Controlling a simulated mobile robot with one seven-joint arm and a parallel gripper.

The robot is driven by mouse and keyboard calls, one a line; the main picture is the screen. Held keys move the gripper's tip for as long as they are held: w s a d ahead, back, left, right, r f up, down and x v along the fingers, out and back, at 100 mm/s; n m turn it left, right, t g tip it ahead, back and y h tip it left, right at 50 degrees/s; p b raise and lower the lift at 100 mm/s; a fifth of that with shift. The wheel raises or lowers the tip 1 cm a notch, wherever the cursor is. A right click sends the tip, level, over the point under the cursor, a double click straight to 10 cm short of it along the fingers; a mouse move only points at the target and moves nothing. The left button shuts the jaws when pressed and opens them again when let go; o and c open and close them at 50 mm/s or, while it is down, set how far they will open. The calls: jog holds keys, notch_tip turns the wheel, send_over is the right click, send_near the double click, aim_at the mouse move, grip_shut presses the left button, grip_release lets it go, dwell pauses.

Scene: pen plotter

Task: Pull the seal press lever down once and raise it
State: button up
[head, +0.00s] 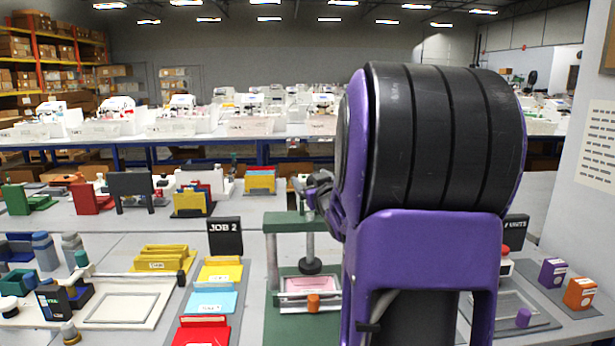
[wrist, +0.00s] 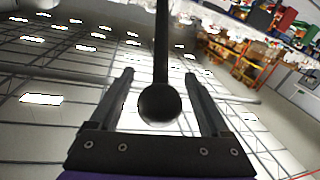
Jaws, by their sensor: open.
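The seal press (head: 290,219) has a green frame, grey posts and a round black stamp (head: 311,266) raised above a pink card (head: 310,285). In the wrist view its lever is a dark rod (wrist: 162,45) ending in a black ball knob (wrist: 158,104). The knob lies between the two fingers of my gripper (wrist: 159,75), with visible gaps on both sides. The gripper is open. In the head view my purple and black arm covers the right part of the press, and I cannot make out the lever there.
A black JOB 2 sign (head: 225,237) stands left of the press, with yellow, blue and red trays in front of it. An orange knob (head: 313,302) sits at the press's front. Purple (head: 552,272) and orange (head: 579,293) boxes stand at the right.

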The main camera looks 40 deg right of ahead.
grip_shut()
dwell(0.5)
